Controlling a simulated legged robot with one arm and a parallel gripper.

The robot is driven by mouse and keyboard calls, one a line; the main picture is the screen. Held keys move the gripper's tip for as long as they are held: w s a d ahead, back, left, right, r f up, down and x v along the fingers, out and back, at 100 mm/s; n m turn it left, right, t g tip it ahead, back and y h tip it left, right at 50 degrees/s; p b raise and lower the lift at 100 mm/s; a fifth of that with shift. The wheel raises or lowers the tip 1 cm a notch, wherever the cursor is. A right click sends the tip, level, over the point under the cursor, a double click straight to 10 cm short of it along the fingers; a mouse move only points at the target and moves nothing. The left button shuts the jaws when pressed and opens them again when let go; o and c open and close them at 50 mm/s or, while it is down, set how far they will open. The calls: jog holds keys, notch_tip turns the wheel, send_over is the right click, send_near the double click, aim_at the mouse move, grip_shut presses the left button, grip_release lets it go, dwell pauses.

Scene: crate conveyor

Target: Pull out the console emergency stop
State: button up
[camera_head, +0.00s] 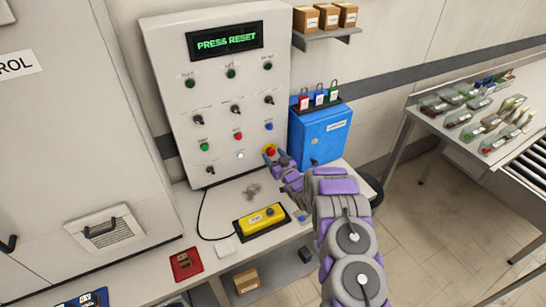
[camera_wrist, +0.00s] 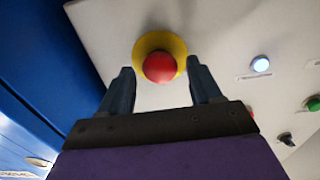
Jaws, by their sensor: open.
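The console (camera_head: 220,90) is a pale upright panel with a dark display that reads "PRESS RESET" in green. Its emergency stop is a red mushroom button (camera_wrist: 159,67) on a yellow round base (camera_wrist: 150,42); in the head view the button (camera_head: 269,151) is at the panel's lower right, partly covered by my gripper. My gripper (camera_head: 277,160) is at the button, and in the wrist view its two dark fingers (camera_wrist: 159,80) stand open, one on each side of the red button. I cannot tell whether either finger touches it.
A blue lock box (camera_head: 318,135) with padlocks on top stands just right of the console. A yellow control box (camera_head: 258,221) and a red item (camera_head: 186,263) are on the table below. Several knobs and buttons, including a lit white one (camera_head: 240,155), are left of the stop.

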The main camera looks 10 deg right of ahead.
jog(key=shift+w+a, duration=0.15)
jog(key=shift+w, duration=0.3)
jog(key=shift+c, duration=0.4)
grip_shut()
